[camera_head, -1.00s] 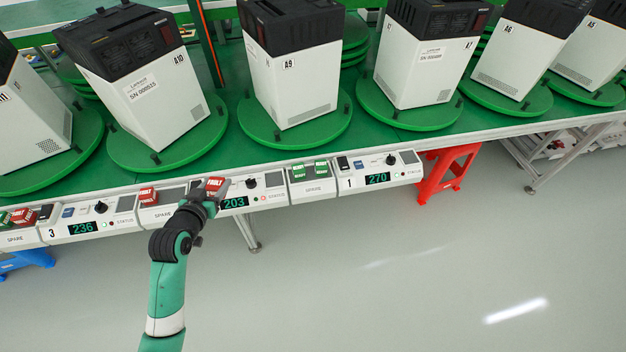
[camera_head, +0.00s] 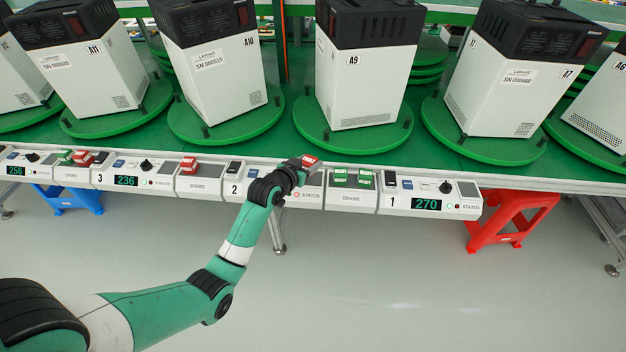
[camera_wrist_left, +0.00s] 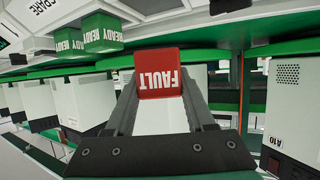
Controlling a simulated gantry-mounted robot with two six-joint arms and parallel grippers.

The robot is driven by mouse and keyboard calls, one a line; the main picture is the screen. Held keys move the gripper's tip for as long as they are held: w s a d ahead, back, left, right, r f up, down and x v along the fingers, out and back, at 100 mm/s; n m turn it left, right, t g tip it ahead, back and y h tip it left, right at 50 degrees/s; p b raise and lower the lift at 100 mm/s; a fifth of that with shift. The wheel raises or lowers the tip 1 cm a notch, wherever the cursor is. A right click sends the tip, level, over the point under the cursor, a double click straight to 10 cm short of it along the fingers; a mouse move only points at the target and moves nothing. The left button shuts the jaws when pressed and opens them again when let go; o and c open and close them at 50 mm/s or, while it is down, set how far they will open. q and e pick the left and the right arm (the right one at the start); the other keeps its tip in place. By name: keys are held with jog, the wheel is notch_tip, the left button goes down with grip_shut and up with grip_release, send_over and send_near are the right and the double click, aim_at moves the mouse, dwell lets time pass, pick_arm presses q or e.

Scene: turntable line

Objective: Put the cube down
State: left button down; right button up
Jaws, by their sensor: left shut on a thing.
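My left gripper (camera_head: 303,166) is shut on a red cube (camera_head: 311,160) marked FAULT. In the head view it is over the right part of control panel 2 (camera_head: 234,188), just left of the spare tray (camera_head: 350,199) with green READY cubes (camera_head: 352,179). In the left wrist view the red cube (camera_wrist_left: 158,72) sits between the fingertips of the left gripper (camera_wrist_left: 160,92), its lettering upside down. The gripper and forearm hide part of panel 2, including its display. The gap between cube and panel is hard to judge. My right gripper is not in view.
Panel 1 (camera_head: 430,205) lies right of the spare tray. Another spare tray (camera_head: 201,185) to the left holds a red cube (camera_head: 188,165). White machines (camera_head: 365,85) stand on green turntables (camera_head: 310,135) behind the panels. A red stool (camera_head: 510,215) stands at the right.

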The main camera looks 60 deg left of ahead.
aim_at(313, 179)
pick_arm(q)
jog(key=shift+w+a+f+b, duration=0.2)
jog(key=shift+w+f, duration=0.1)
jog(key=shift+f, duration=0.25)
jog(key=shift+w+a+f+b, duration=0.15)
jog(key=shift+w+f, duration=0.1)
jog(key=shift+f, duration=0.25)
jog(key=shift+w+a+f, duration=0.25)
jog(key=shift+w, duration=0.1)
notch_tip(313, 179, down, 4)
jog(key=b, duration=0.3)
jog(key=shift+w+a+r, duration=0.1)
jog(key=shift+w, duration=0.05)
jog(key=shift+r, duration=0.2)
jog(key=shift+f, duration=0.15)
jog(key=shift+c, duration=1.3)
grip_release()
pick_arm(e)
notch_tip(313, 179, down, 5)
